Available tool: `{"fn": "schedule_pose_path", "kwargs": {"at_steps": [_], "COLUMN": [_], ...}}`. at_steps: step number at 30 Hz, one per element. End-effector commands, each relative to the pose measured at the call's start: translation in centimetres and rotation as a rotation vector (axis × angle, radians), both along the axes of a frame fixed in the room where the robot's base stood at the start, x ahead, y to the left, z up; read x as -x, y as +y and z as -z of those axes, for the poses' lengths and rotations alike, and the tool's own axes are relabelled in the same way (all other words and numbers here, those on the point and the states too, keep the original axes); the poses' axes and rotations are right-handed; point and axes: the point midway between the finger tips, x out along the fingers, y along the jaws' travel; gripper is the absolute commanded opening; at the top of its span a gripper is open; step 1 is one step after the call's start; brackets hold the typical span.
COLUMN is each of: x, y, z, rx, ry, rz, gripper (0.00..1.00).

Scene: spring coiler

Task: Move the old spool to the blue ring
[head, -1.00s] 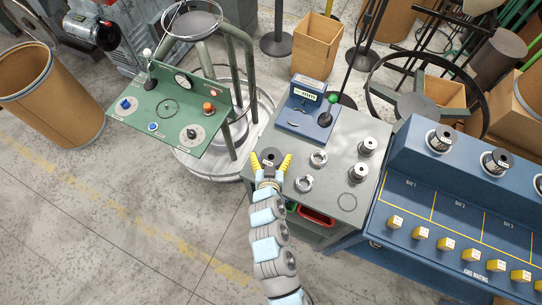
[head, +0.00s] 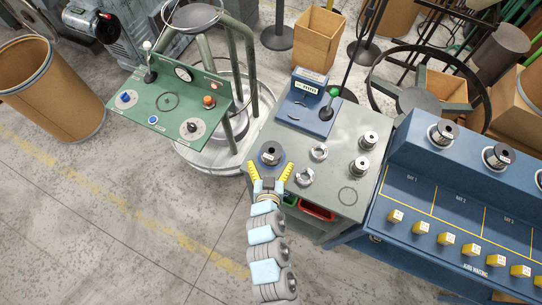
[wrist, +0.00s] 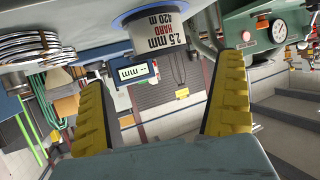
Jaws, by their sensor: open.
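The old spool (head: 271,152), dark with a pale label, stands upright at the left end of the grey table. A blue rim, apparently the blue ring (head: 262,161), shows around its base. In the wrist view, which is upside down, the spool (wrist: 172,38) carries the label "2.5 mm HARD 420 m", and a blue band lies at its base. My gripper (head: 269,168) is open with yellow fingers apart, just in front of the spool on the near side. In the wrist view, my gripper (wrist: 163,75) has nothing between its fingers, and the spool is beyond them.
Two wire coils (head: 319,152) and two silver spools (head: 365,150) stand on the table (head: 330,205) to the right. A blue gauge box (head: 306,103) is behind. A green panel (head: 170,103) is left, and a blue rack (head: 440,200) is right.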

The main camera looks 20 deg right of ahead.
Motion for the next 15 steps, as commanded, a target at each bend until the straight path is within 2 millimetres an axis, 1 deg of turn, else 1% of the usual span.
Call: {"fn": "schedule_pose_path", "kwargs": {"at_steps": [1,4,9,15], "x": [0.6,1.6,3.2,4.1], "y": [0.4,0.9,1.8,2.1], "z": [-0.1,-0.8,-1.3,-1.9], "rx": [-0.001,-0.002,-0.001,-0.002], "ry": [0.001,-0.003,0.0,-0.001], "rz": [-0.002,-0.002,-0.003,0.0], "gripper": [0.99,0.99,0.99,0.99]}}
